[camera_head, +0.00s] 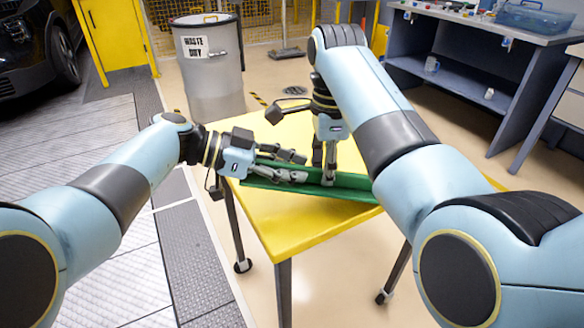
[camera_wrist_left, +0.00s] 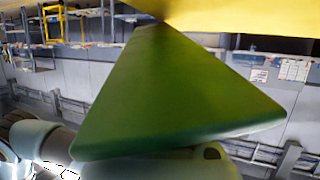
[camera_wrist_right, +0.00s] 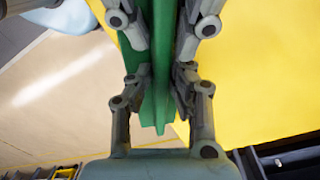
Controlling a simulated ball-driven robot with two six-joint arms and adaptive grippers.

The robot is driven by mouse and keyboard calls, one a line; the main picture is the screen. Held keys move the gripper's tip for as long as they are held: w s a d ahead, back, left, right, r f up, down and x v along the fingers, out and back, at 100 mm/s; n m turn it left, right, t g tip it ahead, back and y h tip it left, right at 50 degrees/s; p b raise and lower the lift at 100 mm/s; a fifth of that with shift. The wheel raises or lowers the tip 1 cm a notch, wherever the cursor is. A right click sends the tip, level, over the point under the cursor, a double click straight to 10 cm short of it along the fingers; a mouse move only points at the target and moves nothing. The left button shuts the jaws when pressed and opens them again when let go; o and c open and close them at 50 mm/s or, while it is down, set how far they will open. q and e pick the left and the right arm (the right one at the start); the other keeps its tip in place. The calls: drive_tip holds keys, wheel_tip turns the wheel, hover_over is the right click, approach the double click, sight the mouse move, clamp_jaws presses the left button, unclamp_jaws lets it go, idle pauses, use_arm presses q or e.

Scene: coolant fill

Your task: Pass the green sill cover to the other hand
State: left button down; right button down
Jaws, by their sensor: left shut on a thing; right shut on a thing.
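The green sill cover (camera_head: 345,184) is a long green channel held over the yellow table (camera_head: 315,226). In the left wrist view its flat green face (camera_wrist_left: 175,95) fills the middle; in the right wrist view its ridge (camera_wrist_right: 160,70) runs between the fingers. My left gripper (camera_head: 301,167) comes from the left and is shut on the cover's left part. My right gripper (camera_head: 328,178) points down from above and is shut on the cover near its middle, close beside the left one. The right wrist view shows my right fingers (camera_wrist_right: 163,90) on both sides of the ridge. The left fingertips are hidden in the left wrist view.
A grey waste bin (camera_head: 211,75) stands behind the table at the left. A workbench (camera_head: 480,65) with small items is at the back right. A dark car (camera_head: 38,45) is at the far left. Bare yellow tabletop shows in front of the cover.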

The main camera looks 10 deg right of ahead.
use_arm(q)
drive_tip(key=c, duration=1.2)
unclamp_jaws()
drive_tip(key=shift+s+d+f+g, duration=0.15)
drive_tip(key=shift+s+f+g, duration=0.2)
drive_tip(key=shift+s, duration=0.1)
drive_tip(key=shift+w+a+r, duration=0.15)
drive_tip(key=shift+a+r, duration=0.05)
drive_tip(key=shift+a, duration=0.35)
drive_tip(key=v, duration=1.1)
drive_tip(key=shift+r, duration=0.2)
